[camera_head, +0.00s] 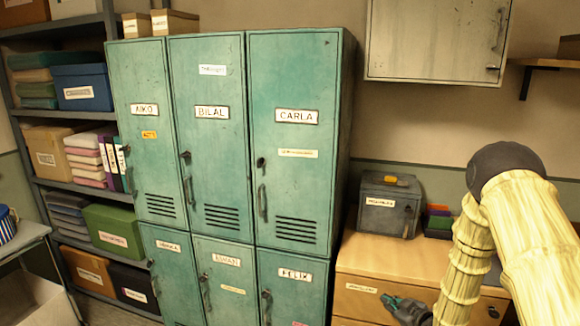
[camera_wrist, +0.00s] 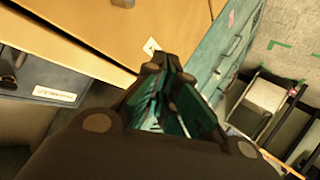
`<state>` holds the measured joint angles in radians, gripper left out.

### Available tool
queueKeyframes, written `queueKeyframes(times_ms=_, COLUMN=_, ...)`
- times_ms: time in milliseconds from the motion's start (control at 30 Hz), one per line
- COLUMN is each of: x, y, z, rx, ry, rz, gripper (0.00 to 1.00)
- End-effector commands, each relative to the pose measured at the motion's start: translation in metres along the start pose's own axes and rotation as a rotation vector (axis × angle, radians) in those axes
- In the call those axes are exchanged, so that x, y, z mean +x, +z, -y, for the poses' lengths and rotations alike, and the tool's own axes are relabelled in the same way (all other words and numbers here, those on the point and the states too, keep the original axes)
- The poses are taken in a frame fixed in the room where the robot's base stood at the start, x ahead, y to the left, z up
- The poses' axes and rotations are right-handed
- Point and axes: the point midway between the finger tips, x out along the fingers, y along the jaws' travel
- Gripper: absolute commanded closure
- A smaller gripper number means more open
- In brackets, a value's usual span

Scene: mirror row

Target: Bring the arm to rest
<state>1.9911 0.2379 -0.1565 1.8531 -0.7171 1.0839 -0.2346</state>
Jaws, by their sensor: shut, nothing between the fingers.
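My gripper (camera_head: 397,302) shows at the lower right of the head view, in front of the wooden drawer cabinet (camera_head: 385,262). My arm, in a pale yellow ribbed cover, comes down from the right and bends back toward it. In the wrist view my gripper (camera_wrist: 168,64) is shut, with its fingertips together and nothing held. The wooden cabinet's front (camera_wrist: 95,30) is beyond the fingers on the left. The teal lockers (camera_wrist: 215,55) are beyond them on the right. I cannot tell the exact gap between the fingers and the cabinet.
Teal lockers (camera_head: 205,130) with name labels stand in the middle, their doors closed. A dark grey box (camera_head: 383,215) sits on the cabinet. A wall cupboard (camera_head: 435,40) hangs above. Loaded shelves (camera_head: 40,110) stand left. Open floor (camera_wrist: 285,30) shows in the wrist view.

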Motion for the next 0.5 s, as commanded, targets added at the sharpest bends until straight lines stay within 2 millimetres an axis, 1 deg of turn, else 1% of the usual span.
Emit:
queueKeyframes(times_ms=33, x=-0.001, y=0.025, z=0.025, rx=0.041, ry=-0.008, rz=0.047, gripper=1.0)
queueKeyframes(times_ms=67, x=-0.003, y=0.037, z=0.037, rx=0.068, ry=-0.009, rz=0.076, gripper=1.0)
queueKeyframes(times_ms=100, x=-0.007, y=0.052, z=0.055, rx=0.103, ry=-0.012, rz=0.115, gripper=1.0)
queueKeyframes(times_ms=167, x=-0.014, y=0.074, z=0.08, rx=0.152, ry=-0.016, rz=0.174, gripper=1.0)
queueKeyframes(times_ms=200, x=-0.019, y=0.089, z=0.097, rx=0.185, ry=-0.017, rz=0.213, gripper=1.0)
queueKeyframes(times_ms=267, x=-0.029, y=0.112, z=0.122, rx=0.233, ry=-0.02, rz=0.275, gripper=1.0)
queueKeyframes(times_ms=300, x=-0.037, y=0.125, z=0.139, rx=0.263, ry=-0.021, rz=0.316, gripper=1.0)
queueKeyframes(times_ms=367, x=-0.049, y=0.146, z=0.164, rx=0.309, ry=-0.024, rz=0.378, gripper=1.0)
queueKeyframes(times_ms=400, x=-0.058, y=0.159, z=0.181, rx=0.338, ry=-0.024, rz=0.422, gripper=1.0)
queueKeyframes(times_ms=467, x=-0.073, y=0.178, z=0.205, rx=0.38, ry=-0.024, rz=0.486, gripper=1.0)
queueKeyframes(times_ms=500, x=-0.084, y=0.191, z=0.222, rx=0.408, ry=-0.025, rz=0.531, gripper=1.0)
